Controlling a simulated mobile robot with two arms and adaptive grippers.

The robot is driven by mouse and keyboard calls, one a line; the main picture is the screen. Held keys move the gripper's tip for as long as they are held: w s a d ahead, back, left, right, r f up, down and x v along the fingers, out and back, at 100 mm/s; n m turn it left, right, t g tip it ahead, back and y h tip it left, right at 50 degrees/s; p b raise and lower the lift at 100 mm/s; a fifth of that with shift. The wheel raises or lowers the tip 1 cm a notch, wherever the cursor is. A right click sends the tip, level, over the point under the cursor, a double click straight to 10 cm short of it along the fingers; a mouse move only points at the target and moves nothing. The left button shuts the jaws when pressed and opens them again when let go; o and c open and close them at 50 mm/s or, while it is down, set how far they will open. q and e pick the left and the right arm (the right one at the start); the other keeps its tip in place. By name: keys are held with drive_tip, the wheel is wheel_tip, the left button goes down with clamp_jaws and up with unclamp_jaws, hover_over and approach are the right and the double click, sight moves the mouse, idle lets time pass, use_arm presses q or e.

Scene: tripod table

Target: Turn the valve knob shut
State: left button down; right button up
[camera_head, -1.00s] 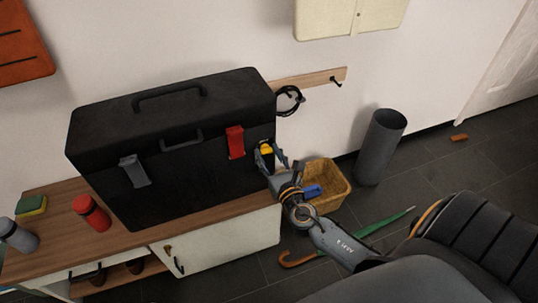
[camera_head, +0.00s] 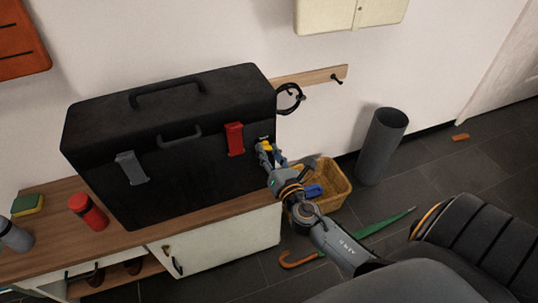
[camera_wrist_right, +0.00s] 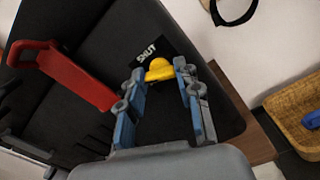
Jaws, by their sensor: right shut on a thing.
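The valve knob (camera_wrist_right: 158,68) is yellow and sits on the side of a large black box (camera_head: 190,180), beside a dark label with the white word SHUT (camera_wrist_right: 146,54). In the head view the knob (camera_head: 265,146) is small and partly covered by my gripper at the box's right end. My right gripper (camera_wrist_right: 160,72) is shut on the knob, with one finger on each side of it in the wrist view. It also shows in the head view (camera_head: 268,153). My left gripper is not in view.
The box stands on a wooden-topped cabinet (camera_head: 50,257) with a red bottle (camera_head: 88,212) and a sponge (camera_head: 27,205). A wicker basket (camera_head: 338,187), a grey bin (camera_head: 380,147) and a green umbrella (camera_head: 370,231) are on the floor at right. A black cable loop (camera_head: 290,97) hangs behind.

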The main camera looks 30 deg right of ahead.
drive_tip(key=m+b, duration=0.1)
drive_tip(key=m, duration=0.9)
drive_tip(key=shift+m, duration=1)
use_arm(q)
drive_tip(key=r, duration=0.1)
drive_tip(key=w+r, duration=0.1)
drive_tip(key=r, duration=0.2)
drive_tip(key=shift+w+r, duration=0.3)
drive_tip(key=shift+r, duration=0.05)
use_arm(e)
drive_tip(key=shift+m, duration=0.7)
drive_tip(key=o, duration=1.1)
drive_tip(key=shift+c, duration=0.2)
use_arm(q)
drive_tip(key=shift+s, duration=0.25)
use_arm(e)
drive_tip(key=shift+o, duration=0.5)
